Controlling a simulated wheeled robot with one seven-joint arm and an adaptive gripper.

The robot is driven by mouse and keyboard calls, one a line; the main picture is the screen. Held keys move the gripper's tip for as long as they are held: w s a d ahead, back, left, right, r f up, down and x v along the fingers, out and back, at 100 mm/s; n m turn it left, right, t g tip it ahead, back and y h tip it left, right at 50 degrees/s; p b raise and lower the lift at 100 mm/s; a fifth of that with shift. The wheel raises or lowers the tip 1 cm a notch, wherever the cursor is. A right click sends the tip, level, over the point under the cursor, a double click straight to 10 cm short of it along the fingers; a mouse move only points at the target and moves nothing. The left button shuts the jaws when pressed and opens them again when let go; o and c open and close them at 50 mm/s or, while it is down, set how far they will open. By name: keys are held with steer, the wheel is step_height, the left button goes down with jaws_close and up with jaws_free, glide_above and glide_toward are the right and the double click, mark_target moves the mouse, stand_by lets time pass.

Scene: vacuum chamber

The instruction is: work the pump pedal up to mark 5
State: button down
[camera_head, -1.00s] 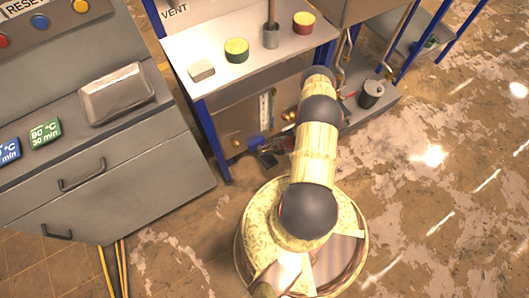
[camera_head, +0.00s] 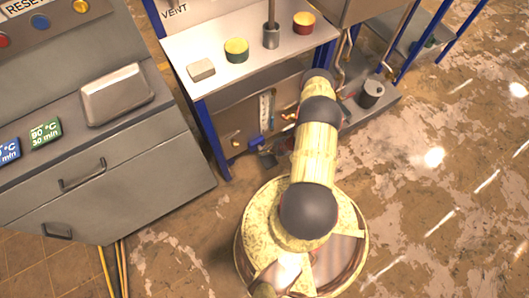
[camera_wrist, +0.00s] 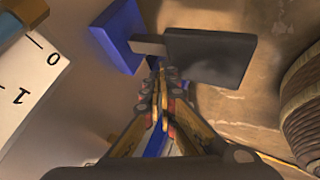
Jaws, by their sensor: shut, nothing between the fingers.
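The pump pedal seems to be the dark grey plate (camera_wrist: 210,57) on a short bar in the wrist view. A blue part (camera_wrist: 118,36) sits beside it at upper left. In the head view the dark pedal (camera_head: 268,158) shows low in the stand's opening. My gripper (camera_wrist: 160,78) is shut and empty, its tips close to the pedal's near left edge. I cannot tell whether they touch. A white scale (camera_wrist: 32,70) with marks 0 and 1 shows at left in the wrist view; it also shows in the head view (camera_head: 265,106). Mark 5 is not readable.
A ribbed cylinder (camera_wrist: 305,95) stands at the right in the wrist view. A grey cabinet (camera_head: 110,190) is left of the blue-legged stand (camera_head: 185,50). A dark canister (camera_head: 371,92) is right of my arm. Floor at right is clear.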

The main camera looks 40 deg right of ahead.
steer(key=shift+s+a+f, duration=0.1)
steer(key=shift+s+f, duration=0.05)
steer(key=shift+f, duration=0.7)
steer(key=shift+s+a+f, duration=0.1)
steer(key=shift+s+f, duration=0.05)
steer(key=shift+f, duration=0.7)
stand_by(1.2)
steer(key=shift+r, duration=0.1)
steer(key=shift+w+r+p, duration=0.1)
steer(key=shift+r+p, duration=0.7)
steer(key=shift+r, duration=0.65)
steer(key=shift+w+d+r, duration=0.15)
steer(key=shift+r, duration=0.45)
steer(key=shift+w+d+r+p, duration=0.15)
steer(key=shift+r+p, duration=0.65)
steer(key=shift+r, duration=0.45)
steer(key=shift+w+a+r+p, duration=0.15)
steer(key=shift+r+p, duration=0.6)
steer(key=shift+r, duration=0.5)
steer(key=shift+d, duration=0.1)
